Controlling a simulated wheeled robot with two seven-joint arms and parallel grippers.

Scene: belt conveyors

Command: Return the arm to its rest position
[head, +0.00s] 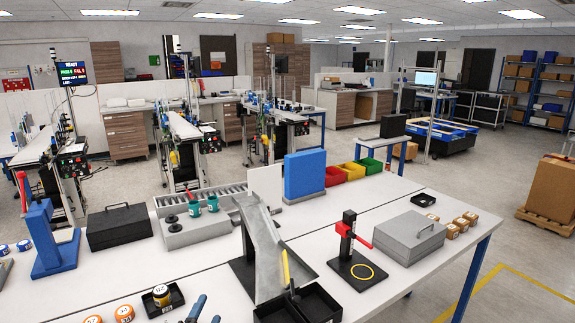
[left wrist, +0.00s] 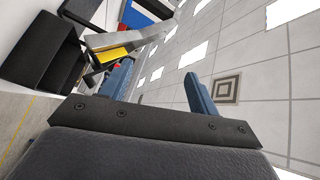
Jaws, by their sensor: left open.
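My left gripper (head: 205,312) shows at the bottom edge of the head view, its two blue fingertips apart with nothing between them. In the left wrist view the same gripper (left wrist: 161,85) has a clear gap between its blue fingers, with ceiling panels behind. The rest of my left arm is out of the head view. The gripper is over the near edge of the white table (head: 215,258), right of a small black tray (head: 163,301) holding a yellow-banded roll (head: 161,293). My right gripper is not in view.
A grey chute (head: 262,250) slopes down to black bins (head: 298,304) right of the gripper. A red-handled press (head: 352,245) and grey case (head: 409,237) stand farther right. A blue press (head: 50,240) and black case (head: 118,227) are at left.

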